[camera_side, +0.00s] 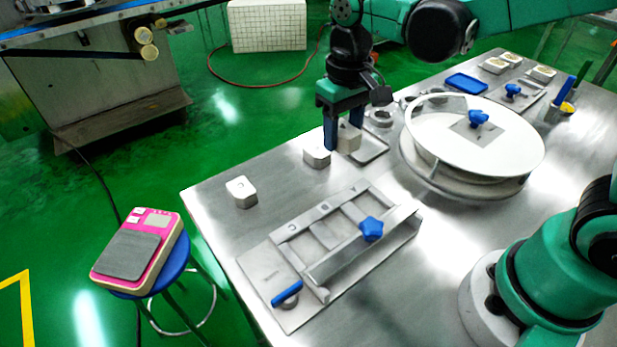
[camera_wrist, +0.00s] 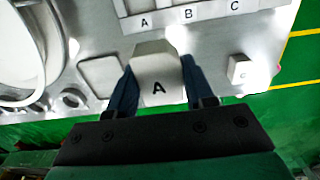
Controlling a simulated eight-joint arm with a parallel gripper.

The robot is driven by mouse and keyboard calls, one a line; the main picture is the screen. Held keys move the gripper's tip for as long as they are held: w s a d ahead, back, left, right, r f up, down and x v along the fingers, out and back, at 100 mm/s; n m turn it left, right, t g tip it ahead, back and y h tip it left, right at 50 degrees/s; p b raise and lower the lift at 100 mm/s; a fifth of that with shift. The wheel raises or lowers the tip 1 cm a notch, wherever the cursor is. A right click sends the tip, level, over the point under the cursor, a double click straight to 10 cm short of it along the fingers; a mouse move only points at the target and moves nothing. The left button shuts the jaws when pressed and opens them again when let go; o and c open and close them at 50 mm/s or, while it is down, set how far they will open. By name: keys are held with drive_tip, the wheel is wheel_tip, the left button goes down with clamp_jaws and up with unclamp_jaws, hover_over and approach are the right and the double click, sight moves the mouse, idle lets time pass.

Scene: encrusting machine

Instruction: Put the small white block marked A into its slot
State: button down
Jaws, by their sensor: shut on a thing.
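My gripper (camera_side: 346,130) is shut on the white block marked A (camera_side: 349,140), above the far part of the steel table. In the wrist view block A (camera_wrist: 157,84) sits between the two blue fingers (camera_wrist: 157,92), its letter facing the camera. The slotted fixture (camera_side: 283,262) lies nearer the camera in the side view, apart from the block. In the wrist view its strip (camera_wrist: 168,23) shows the letters A, B and C at the top edge. The slot floors are mostly out of that view.
Two other white blocks stand on the table, one (camera_side: 316,156) close to my gripper and one (camera_side: 241,192) near the left edge. The fixture has a blue star knob (camera_side: 371,228) and a blue handle (camera_side: 287,293). A large round pan (camera_side: 425,155) stands to the right.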

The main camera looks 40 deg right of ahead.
hover_over(369, 208)
wheel_tip(369, 208, down, 4)
drive_tip(key=shift+r, duration=0.2)
drive_tip(key=shift+f, duration=2.15)
drive_tip(key=shift+f, duration=0.7)
drive_tip(key=shift+f, duration=0.25)
drive_tip(key=shift+f, duration=0.2)
